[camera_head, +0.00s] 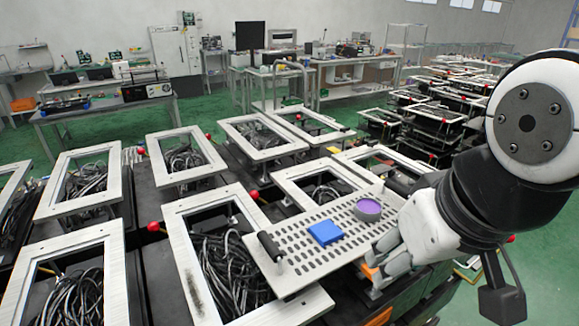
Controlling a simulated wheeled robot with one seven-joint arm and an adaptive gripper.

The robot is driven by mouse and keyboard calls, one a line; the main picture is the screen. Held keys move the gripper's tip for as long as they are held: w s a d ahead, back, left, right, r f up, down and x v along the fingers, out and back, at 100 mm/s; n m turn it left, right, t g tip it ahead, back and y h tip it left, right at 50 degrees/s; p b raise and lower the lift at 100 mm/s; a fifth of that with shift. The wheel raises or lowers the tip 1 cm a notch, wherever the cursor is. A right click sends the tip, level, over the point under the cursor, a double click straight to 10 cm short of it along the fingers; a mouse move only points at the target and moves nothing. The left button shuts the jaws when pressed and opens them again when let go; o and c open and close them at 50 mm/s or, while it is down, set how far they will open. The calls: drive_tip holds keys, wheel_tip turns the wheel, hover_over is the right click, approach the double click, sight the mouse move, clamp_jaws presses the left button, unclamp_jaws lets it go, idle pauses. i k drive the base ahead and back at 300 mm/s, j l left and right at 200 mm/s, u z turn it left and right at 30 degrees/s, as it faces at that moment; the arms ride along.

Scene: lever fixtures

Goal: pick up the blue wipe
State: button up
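The blue wipe (325,232) is a small flat blue square.
A purple-topped round item (369,207) sits on the plate behind the wipe. A black handle (269,246) stands at the plate's left end. Grey open frames with black cables (232,262) surround the plate. Red-knobbed levers (154,227) stick up between them. Workbenches stand far behind.

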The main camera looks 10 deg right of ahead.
sight(326, 233)
drive_tip(key=i+l+u, duration=0.2)
drive_tip(key=u, duration=0.15)
drive_tip(key=i+l+u, duration=0.15)
drive_tip(key=l+u, duration=0.15)
